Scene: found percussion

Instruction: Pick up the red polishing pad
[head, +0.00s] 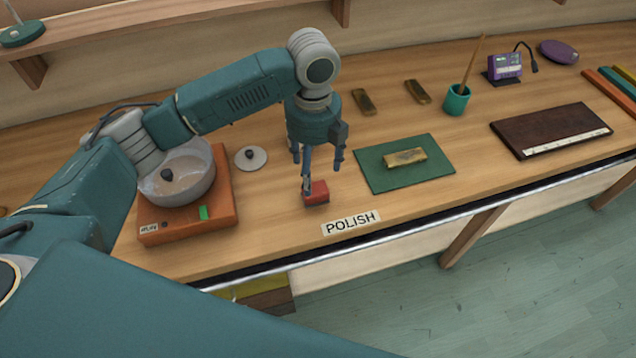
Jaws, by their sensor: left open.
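The red polishing pad (317,194) is a small red block lying on the wooden bench, just behind the POLISH label (351,222). My left gripper (322,172) points down over the pad from behind it. Its fingers are open and apart. One finger comes down near the pad's left side and hides a little of it; I cannot tell whether it touches. My right gripper is not in view.
Left of the pad stands an orange unit (227,190) with a grey bowl (182,192); a round lid (251,158) lies beside it. To the right, a brass bar (405,158) rests on a green mat (434,169). The bench's front edge is close.

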